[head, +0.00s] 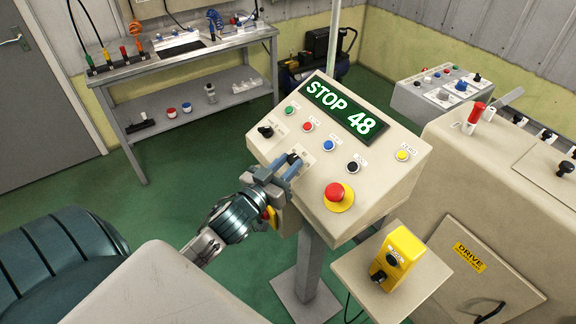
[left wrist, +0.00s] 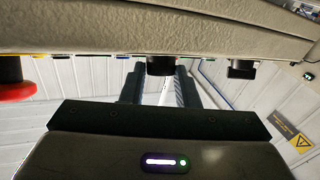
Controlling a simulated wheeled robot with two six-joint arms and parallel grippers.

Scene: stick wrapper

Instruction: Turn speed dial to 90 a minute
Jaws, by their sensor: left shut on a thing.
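The control panel (head: 385,190) is a beige sloped box on a post, and its green display (head: 343,109) reads "STOP 48". My left gripper (head: 291,166) is at the panel's left-middle face, its fingers on either side of a dark dial and shut on it. The fingers hide most of the dial in the head view. In the left wrist view the dark dial (left wrist: 161,66) shows between the two fingers, under the panel face. Its scale marks cannot be read. My right gripper is not in view.
Near the dial are a black selector (head: 265,131), green, red, blue, black and yellow buttons, and a red emergency stop (head: 336,193). A yellow box (head: 398,257) stands on a shelf at lower right. A workbench (head: 180,50) stands at the back left.

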